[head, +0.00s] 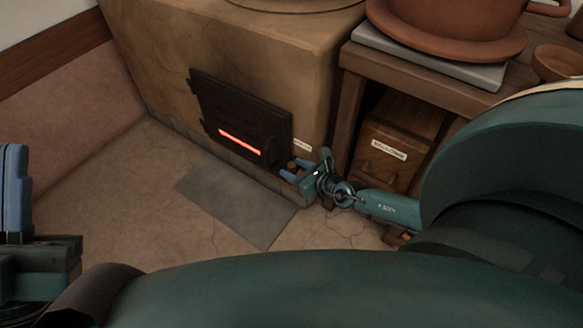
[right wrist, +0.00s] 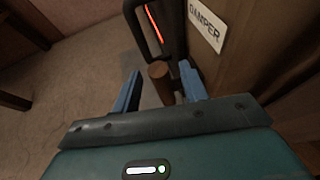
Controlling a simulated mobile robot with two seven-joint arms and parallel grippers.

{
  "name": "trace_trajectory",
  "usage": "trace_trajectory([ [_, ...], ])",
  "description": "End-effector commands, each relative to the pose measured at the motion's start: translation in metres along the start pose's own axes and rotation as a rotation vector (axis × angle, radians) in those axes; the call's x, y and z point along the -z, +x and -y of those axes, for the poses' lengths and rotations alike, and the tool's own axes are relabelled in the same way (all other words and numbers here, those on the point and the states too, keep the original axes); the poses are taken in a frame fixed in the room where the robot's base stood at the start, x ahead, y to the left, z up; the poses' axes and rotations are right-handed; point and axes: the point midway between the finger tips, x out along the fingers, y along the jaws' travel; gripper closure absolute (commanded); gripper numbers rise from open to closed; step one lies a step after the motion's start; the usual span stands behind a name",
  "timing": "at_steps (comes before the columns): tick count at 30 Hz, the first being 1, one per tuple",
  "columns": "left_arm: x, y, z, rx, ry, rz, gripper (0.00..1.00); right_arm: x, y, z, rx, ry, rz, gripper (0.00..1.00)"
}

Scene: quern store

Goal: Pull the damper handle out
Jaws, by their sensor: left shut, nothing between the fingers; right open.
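The damper handle is a short brown wooden knob (right wrist: 161,82), below a white "DAMPER" label (right wrist: 207,24) in the right wrist view. In the head view the handle (head: 292,165) is small, low on the stove's right side and partly hidden by my gripper. My right gripper (right wrist: 160,85) is open, with one blue finger on each side of the handle in the picture. I see gaps between the fingers and the knob. The right gripper also shows in the head view (head: 296,172). My left gripper (head: 17,165) is shut and empty at the left edge, far from the handle.
The clay-coloured stove (head: 250,60) has a black door (head: 235,110) with a glowing red slot, close to my right gripper. A grey floor plate (head: 235,200) lies before it. A wooden cabinet (head: 345,100) with a drawer (head: 385,165) stands right of the stove. Floor at left is clear.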

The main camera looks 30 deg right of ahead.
Motion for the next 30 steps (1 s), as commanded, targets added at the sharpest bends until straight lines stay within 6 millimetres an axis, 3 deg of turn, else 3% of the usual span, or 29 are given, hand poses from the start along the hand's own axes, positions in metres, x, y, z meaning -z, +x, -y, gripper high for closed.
trace_trajectory([
  [4,0.006,0.002,0.001,-0.006,0.034,-0.053,1.0,0.001,0.015,0.0,0.0,0.0,0.001,0.57],
  [14,0.009,0.003,0.003,-0.008,0.044,-0.069,1.0,0.0,0.018,0.0,0.0,0.0,-0.001,0.57],
  [30,0.009,0.003,0.002,-0.008,0.043,-0.069,1.0,0.0,0.017,0.0,0.0,0.0,0.0,0.99],
])
